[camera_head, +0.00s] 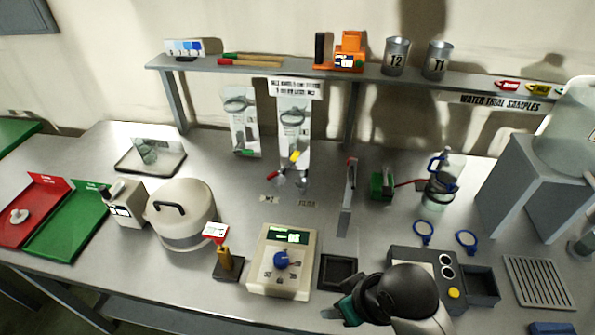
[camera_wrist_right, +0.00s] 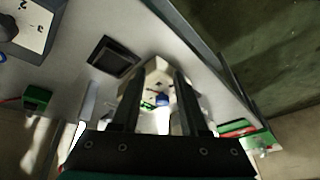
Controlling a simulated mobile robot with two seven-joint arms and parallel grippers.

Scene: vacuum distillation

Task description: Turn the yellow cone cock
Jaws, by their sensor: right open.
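In the head view a small glass piece with red, green and yellow parts stands in the middle of the table; its yellow part (camera_head: 295,156) is at the top, in front of the hanging pictures. It is too small to tell how the yellow part is turned. My right gripper (camera_head: 341,312) is at the table's front, right of the beige device, well apart from the glass piece; my arm partly hides it. In the right wrist view its two fingers (camera_wrist_right: 158,78) are apart and empty, with the beige device beyond them. My left gripper is not in view.
The beige device (camera_head: 300,285) with a blue knob (camera_head: 281,260) stands left of my right gripper. A black square tray (camera_head: 325,285) and a grey control box (camera_head: 405,256) are close by. A round pot (camera_head: 183,240) stands farther left. A shelf (camera_head: 270,72) spans the back.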

